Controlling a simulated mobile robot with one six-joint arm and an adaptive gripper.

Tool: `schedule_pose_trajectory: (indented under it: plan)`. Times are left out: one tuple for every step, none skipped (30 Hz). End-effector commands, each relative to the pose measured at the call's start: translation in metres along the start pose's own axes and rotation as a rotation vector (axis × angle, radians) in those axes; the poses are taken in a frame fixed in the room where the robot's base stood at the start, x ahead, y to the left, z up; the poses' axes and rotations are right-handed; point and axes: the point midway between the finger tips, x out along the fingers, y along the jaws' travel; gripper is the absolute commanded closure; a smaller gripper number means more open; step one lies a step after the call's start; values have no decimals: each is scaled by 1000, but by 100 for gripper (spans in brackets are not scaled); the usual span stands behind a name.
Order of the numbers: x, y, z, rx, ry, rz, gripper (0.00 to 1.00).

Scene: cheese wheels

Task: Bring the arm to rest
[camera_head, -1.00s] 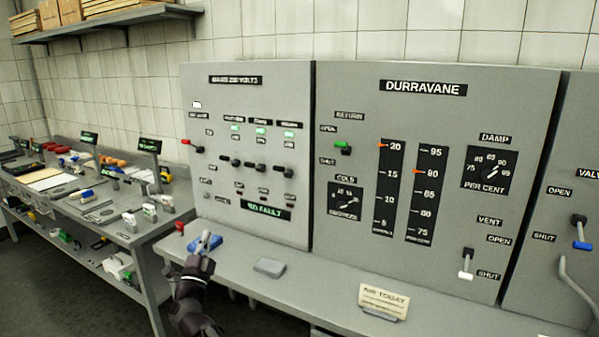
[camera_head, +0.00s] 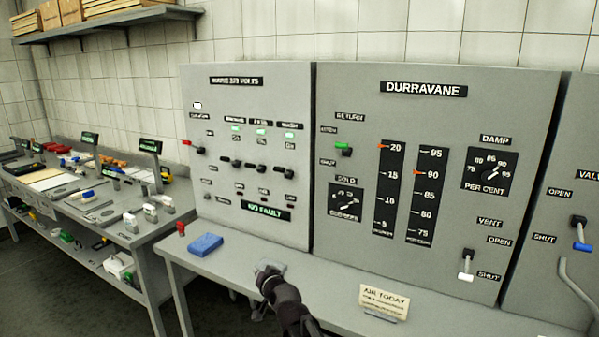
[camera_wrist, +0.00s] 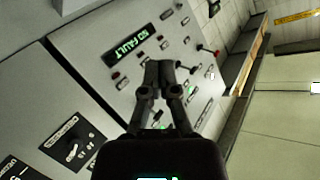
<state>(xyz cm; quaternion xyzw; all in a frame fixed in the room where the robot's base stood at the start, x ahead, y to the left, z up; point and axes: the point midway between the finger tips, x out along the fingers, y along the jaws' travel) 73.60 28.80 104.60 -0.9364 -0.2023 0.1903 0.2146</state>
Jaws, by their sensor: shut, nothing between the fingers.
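My gripper (camera_head: 268,268) is low over the front ledge in the head view, in front of the left control panel (camera_head: 222,90). In the wrist view my gripper (camera_wrist: 166,68) has its two fingertips together, with nothing between them. Behind it the wrist view shows the panel face with the NO FAULT sign (camera_wrist: 138,46), tilted in the picture. The arm partly hides a grey block on the ledge, and I cannot tell whether the gripper touches it.
A card (camera_head: 384,301) stands on the ledge to the right. The DURRAVANE panel (camera_head: 450,120) has levers and gauges. A cluttered workbench (camera_head: 105,224) stands at the left.

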Motion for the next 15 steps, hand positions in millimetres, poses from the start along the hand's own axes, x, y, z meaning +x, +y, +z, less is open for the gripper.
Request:
schedule_pose_trajectory:
  plan:
    - [-8, 15, 5, -17, -50, 27, 100]
    - [-12, 24, 9, -28, -82, 43, 100]
    - [-17, 35, 14, -41, -125, 64, 100]
    - [-21, 43, 18, -49, -158, 81, 100]
    - [-26, 52, 22, -58, -190, 98, 100]
    - [-32, 62, 27, -67, -234, 120, 100]
    - [-38, 71, 31, -75, -266, 138, 100]
    - [-44, 80, 34, -80, -300, 155, 100]
    - [-52, 91, 40, -88, -344, 179, 100]
    - [-58, 99, 43, -92, -376, 198, 100]
    - [-64, 107, 47, -97, -410, 216, 100]
    - [-74, 118, 52, -101, -454, 241, 100]
    - [-81, 126, 55, -105, -487, 260, 100]
    - [-89, 134, 59, -107, -521, 279, 100]
    - [-100, 145, 63, -108, -566, 305, 100]
